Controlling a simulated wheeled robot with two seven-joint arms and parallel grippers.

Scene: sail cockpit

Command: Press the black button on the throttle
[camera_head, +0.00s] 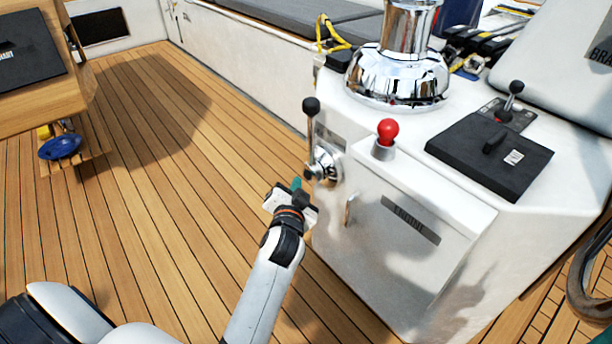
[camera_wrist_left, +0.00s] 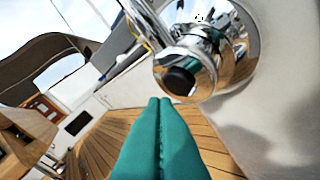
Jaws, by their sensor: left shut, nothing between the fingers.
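The throttle (camera_head: 326,163) is a round chrome fitting on the side of the white console, with a lever that rises to a black knob (camera_head: 311,105). In the left wrist view the chrome throttle hub (camera_wrist_left: 215,58) fills the upper middle, and the black button (camera_wrist_left: 179,80) sits on its near end. My left gripper (camera_head: 296,184) is just below and left of the throttle. Its green fingertips (camera_wrist_left: 160,101) are shut with nothing between them. They point at the area just below the button, and I cannot tell whether they touch it. My right gripper is not in view.
The white console carries a red-knobbed lever (camera_head: 387,132), a chrome winch (camera_head: 398,75) and a black panel (camera_head: 490,155). A wooden table (camera_head: 40,95) stands at left. The plank floor (camera_head: 150,200) between is clear.

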